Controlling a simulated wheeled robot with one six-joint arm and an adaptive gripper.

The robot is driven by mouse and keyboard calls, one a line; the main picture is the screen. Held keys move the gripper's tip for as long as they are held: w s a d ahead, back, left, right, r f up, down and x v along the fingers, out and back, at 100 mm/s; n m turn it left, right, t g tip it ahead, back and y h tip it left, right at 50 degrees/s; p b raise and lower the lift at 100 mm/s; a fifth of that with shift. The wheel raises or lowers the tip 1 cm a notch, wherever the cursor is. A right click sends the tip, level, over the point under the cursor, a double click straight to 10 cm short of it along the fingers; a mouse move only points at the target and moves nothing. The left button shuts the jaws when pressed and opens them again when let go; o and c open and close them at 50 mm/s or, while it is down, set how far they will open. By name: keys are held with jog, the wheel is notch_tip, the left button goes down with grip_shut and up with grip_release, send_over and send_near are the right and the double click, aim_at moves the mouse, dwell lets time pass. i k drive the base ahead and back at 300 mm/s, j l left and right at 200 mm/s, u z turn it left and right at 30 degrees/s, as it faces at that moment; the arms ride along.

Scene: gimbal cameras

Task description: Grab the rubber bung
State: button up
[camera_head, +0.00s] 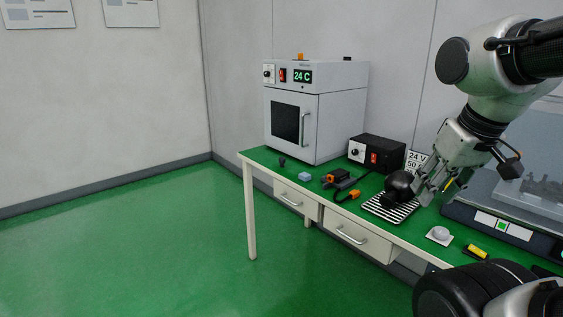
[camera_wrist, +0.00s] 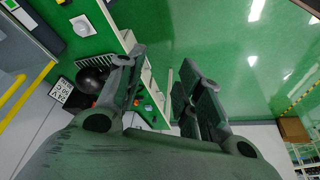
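A small dark piece (camera_head: 282,161), which may be the rubber bung, stands on the green table top in front of the oven's left part. It is too small to tell for sure. My gripper (camera_head: 432,190) is above the right part of the table, beside a black round object (camera_head: 399,184) on a striped mat (camera_head: 378,209), well to the right of the dark piece. In the wrist view my gripper (camera_wrist: 165,85) has its fingers apart, with only the table edge and floor seen between them. The bung cannot be made out for sure there.
A grey oven (camera_head: 335,115) reading 24 C stands at the back left of the table. The floor at left is clear.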

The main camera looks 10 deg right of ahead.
aim_at(283, 160)
jog(key=i+j+z, duration=0.1)
jog(key=i+j, duration=0.15)
jog(key=j, duration=0.15)
jog(key=i+j+z, duration=0.1)
jog(key=j, duration=0.3)
jog(key=i+j+z, duration=0.1)
jog(key=i+j, duration=0.2)
jog(key=j, duration=0.15)
jog(key=i+j+z, duration=0.1)
jog(key=j, duration=0.3)
jog(key=i+j+z, duration=0.1)
jog(key=i+j, duration=0.15)
jog(key=j, duration=0.25)
jog(key=i+j+z, duration=0.15)
jog(key=j, duration=0.3)
jog(key=i+j+z, duration=0.1)
jog(key=j, duration=0.4)
jog(key=i+j+z, duration=0.1)
jog(key=j, duration=0.4)
jog(key=i, duration=0.1)
